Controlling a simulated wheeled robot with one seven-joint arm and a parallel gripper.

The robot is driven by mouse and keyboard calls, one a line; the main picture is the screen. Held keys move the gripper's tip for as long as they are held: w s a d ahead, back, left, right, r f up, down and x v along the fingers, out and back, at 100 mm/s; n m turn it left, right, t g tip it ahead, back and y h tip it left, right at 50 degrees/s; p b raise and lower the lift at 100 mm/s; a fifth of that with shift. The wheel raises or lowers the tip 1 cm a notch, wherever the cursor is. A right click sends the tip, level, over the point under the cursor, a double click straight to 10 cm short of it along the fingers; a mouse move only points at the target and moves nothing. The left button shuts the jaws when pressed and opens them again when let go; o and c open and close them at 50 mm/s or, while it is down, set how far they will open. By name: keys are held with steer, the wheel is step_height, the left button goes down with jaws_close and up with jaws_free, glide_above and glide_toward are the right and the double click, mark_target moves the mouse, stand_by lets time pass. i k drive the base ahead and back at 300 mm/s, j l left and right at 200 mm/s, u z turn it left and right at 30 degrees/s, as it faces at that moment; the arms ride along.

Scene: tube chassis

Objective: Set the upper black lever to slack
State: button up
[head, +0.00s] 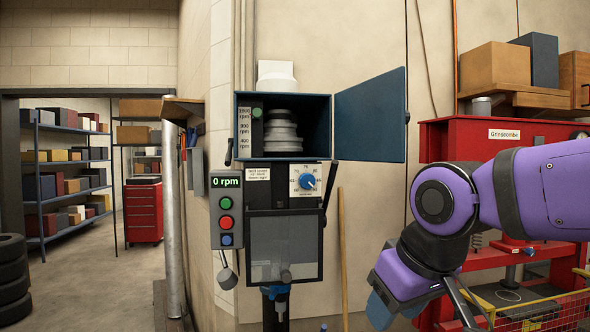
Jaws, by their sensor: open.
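The drill press has an open blue belt box (242,128) with stacked grey pulleys (283,132) inside. A short black lever (229,152) stands nearly upright on the box's lower left side, the upper of the black levers on that side. A longer black lever (331,180) slants at the right of the head, its top leaning right. A small white label (258,173) sits under the box; its print is too small to read surely. My gripper (470,316) is at the lower right, open, pointing down, well apart from both levers and partly cut off by the frame's bottom.
The blue box door (370,115) stands open to the right. A control box (225,210) reads 0 rpm. A clear guard (285,248) covers the spindle area. A red press (450,145) and yellow mesh (545,312) stand near my arm. A wooden pole (342,250) leans on the wall.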

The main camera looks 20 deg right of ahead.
mark_target(227, 159)
steer(key=l+u, duration=0.25)
steer(key=l, duration=0.4)
steer(key=l+u, duration=0.25)
steer(key=l, duration=0.4)
steer(key=l+u, duration=0.25)
steer(key=l, duration=0.4)
steer(key=k+l+u, duration=0.25)
steer(key=l, duration=0.4)
steer(key=i+j+z, duration=0.15)
steer(key=j, duration=0.25)
steer(key=i+j+z, duration=0.2)
steer(key=j, duration=0.2)
steer(key=j+z, duration=0.15)
steer(key=j, duration=0.25)
steer(key=i+j+z, duration=0.15)
steer(key=j, duration=0.3)
steer(key=k+j+z, duration=0.2)
steer(key=k+j, duration=0.15)
steer(key=j, duration=0.15)
steer(key=k+j+z, duration=0.15)
steer(key=k+j, duration=0.2)
steer(key=j, duration=0.15)
steer(key=k, duration=0.35)
steer(key=i+j+u, duration=0.2)
steer(key=i+j, duration=0.3)
steer(key=i+j+u, duration=0.15)
steer(key=i+j, duration=0.4)
steer(key=i+j+u, duration=0.2)
steer(key=i+j, duration=0.25)
steer(key=i, duration=0.15)
